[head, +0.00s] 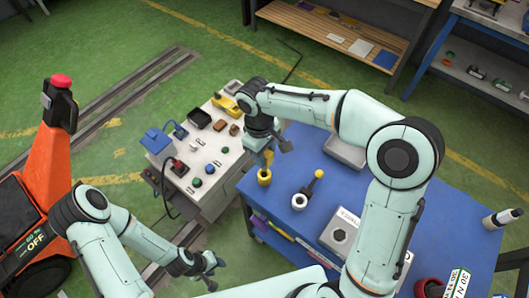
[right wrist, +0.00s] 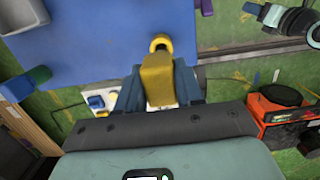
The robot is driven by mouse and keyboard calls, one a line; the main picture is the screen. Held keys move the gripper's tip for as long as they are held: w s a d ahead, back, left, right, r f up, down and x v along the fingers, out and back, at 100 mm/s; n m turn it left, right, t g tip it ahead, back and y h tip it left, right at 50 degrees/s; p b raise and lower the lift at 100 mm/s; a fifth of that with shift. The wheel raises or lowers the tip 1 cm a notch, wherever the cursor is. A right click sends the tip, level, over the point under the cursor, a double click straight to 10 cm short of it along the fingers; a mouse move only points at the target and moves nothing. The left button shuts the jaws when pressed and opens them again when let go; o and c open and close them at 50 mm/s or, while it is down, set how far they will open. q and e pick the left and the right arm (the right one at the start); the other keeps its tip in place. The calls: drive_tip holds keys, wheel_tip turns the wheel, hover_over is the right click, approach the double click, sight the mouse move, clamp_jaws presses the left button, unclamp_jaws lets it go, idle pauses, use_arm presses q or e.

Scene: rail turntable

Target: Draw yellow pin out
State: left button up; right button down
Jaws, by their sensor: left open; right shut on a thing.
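The yellow pin (right wrist: 157,82) is between the fingers of my right gripper (head: 268,154), which is shut on it. In the right wrist view its wide yellow top fills the space between the fingers. A yellow ring-shaped holder (head: 264,178) stands on the blue table near its left corner, just below my right gripper; it also shows in the right wrist view (right wrist: 160,42). I cannot tell whether the pin's lower end is inside the holder. My left gripper (head: 212,273) is open and empty, low in front of the white cabinet.
A white ring (head: 299,202) and a dark piece with a yellow knob (head: 319,174) are on the blue table (head: 290,150), right of the yellow holder. A grey tray (head: 345,152) lies behind. A white control cabinet (head: 222,150) adjoins at left. An orange machine (head: 42,190) stands far left.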

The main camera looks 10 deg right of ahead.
drive_tip(key=r, duration=0.1)
drive_tip(key=r+p, duration=0.1)
drive_tip(key=shift+w+r, duration=0.2)
drive_tip(key=shift+r, duration=0.65)
drive_tip(key=shift+s+r, duration=0.1)
drive_tip(key=shift+r, duration=0.3)
use_arm(q)
drive_tip(key=w+r, duration=0.2)
drive_tip(key=shift+w, duration=0.3)
